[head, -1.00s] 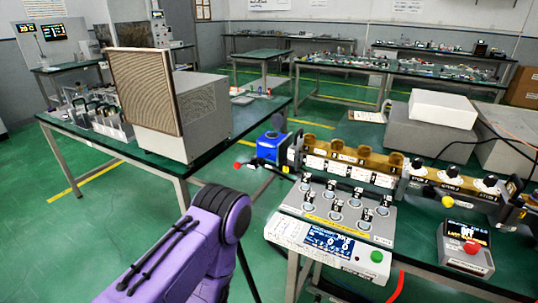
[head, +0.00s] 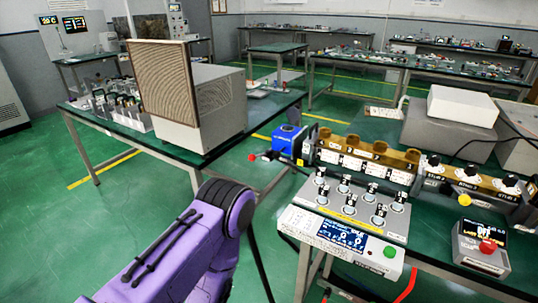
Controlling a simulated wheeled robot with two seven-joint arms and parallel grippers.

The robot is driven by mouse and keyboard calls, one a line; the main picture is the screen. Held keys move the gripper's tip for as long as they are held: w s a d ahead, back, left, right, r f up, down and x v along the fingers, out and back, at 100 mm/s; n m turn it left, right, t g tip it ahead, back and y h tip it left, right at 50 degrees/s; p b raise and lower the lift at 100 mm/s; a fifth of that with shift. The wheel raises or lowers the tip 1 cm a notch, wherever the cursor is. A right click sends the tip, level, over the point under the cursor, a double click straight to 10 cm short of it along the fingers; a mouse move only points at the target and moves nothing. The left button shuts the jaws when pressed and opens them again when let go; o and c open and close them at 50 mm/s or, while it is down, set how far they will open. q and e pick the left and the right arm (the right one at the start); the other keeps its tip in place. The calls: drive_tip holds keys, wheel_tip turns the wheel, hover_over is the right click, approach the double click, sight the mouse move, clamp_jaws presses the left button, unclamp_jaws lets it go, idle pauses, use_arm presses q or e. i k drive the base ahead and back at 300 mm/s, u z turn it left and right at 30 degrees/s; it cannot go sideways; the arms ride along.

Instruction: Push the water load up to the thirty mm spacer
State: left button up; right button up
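The blue box-shaped part (head: 287,140), which looks like the water load, is at the left end of the waveguide row on the right-hand bench. A red-tipped fitting (head: 252,157) sticks out to its left. A dark flange (head: 307,145) stands at its right side. Brass waveguide pieces (head: 366,150) with white labels follow to the right. I cannot tell which piece is the thirty mm spacer, nor whether a gap lies beside the blue part. A purple arm of mine reaches in from below, but neither gripper shows.
A control panel (head: 360,207) with several knobs stands in front of the waveguide. A grey box with a red button (head: 487,246) is at the right. A large grey cabinet with a mesh front (head: 163,88) stands on the left bench. Green floor lies between the benches.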

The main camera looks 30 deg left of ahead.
sight(287, 139)
drive_tip(key=u, duration=0.9)
drive_tip(key=k, duration=1.2)
drive_tip(key=u, duration=0.95)
drive_tip(key=i, duration=0.65)
drive_tip(key=z, duration=0.6)
drive_tip(key=i, duration=1.05)
drive_tip(key=z, duration=0.75)
